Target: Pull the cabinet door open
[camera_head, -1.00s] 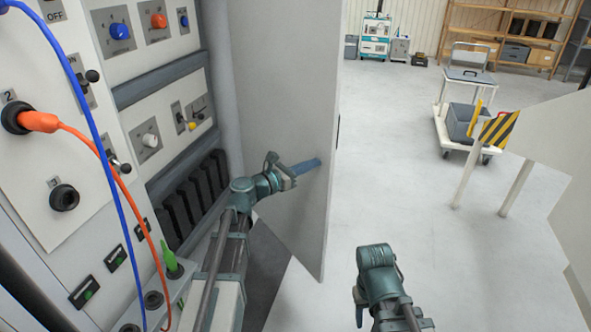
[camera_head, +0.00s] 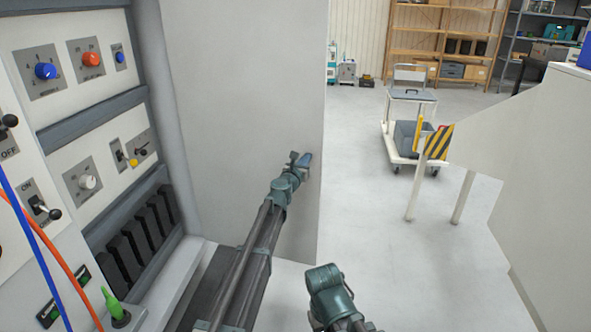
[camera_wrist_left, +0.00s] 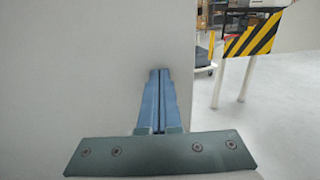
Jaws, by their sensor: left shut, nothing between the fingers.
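The cabinet door (camera_head: 245,110) is a large pale grey panel, standing swung out from the cabinet (camera_head: 75,130) on the left. Its inner face shows, and its free edge is to the right. My left gripper (camera_head: 304,162) is shut and empty, with its blue fingers at the inner face near the free edge. In the left wrist view the shut fingers (camera_wrist_left: 159,75) point at the door panel (camera_wrist_left: 80,70); I cannot tell whether they touch it. My right arm shows at the bottom centre, but its fingers are out of view. The door handle is not visible.
Blue and orange cables (camera_head: 40,255) hang at the lower left. A white trolley (camera_head: 408,150) stands on the open floor beyond the door. A pale panel with a yellow-black striped block (camera_head: 438,142) stands at the right. Shelves (camera_head: 440,45) line the back.

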